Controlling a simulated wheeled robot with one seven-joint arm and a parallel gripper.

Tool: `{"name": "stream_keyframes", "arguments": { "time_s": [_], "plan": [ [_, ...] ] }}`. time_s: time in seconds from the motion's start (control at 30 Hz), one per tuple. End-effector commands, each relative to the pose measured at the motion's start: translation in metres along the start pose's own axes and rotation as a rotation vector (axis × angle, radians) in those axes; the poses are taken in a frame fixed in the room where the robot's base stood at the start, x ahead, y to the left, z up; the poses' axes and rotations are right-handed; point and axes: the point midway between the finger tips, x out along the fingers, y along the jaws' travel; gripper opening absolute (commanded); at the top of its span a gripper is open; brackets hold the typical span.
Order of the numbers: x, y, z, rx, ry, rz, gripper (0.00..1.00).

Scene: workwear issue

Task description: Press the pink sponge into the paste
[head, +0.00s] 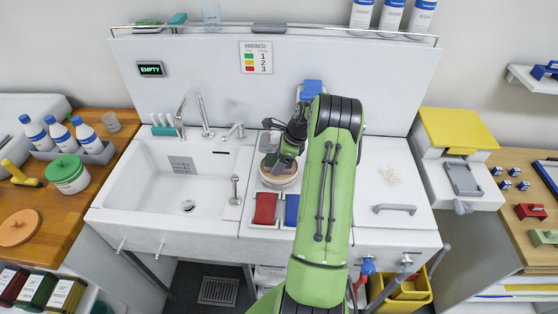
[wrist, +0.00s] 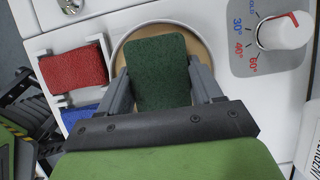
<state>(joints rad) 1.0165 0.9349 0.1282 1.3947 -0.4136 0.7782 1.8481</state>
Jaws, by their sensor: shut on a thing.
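My gripper (wrist: 163,90) is shut on a dark green sponge (wrist: 160,72), held between its two grey fingers. The sponge is over a round tub (wrist: 117,62) of tan paste (wrist: 187,40), covering much of it in the wrist view. I cannot tell whether the sponge touches the paste. In the head view my gripper (head: 286,162) reaches down to the same tub (head: 281,182), and the sponge is mostly hidden there. I see no clearly pink sponge. A red sponge (wrist: 73,69) and a blue one (wrist: 78,117) lie in holders beside the tub.
A sink (head: 187,185) with a tap (head: 195,110) is left of the tub. A temperature dial (wrist: 283,31) is close by on the right in the wrist view. The white top right of my arm is mostly clear, with pale crumbs (head: 389,176) and a handle (head: 394,208).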

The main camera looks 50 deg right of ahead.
Motion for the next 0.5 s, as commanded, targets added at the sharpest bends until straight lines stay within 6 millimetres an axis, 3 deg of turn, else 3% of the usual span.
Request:
{"name": "stream_keyframes", "arguments": {
  "time_s": [0.5],
  "plan": [
    [-0.042, 0.001, 0.017, 0.002, 0.001, 0.003, 0.4]
  ]
}}
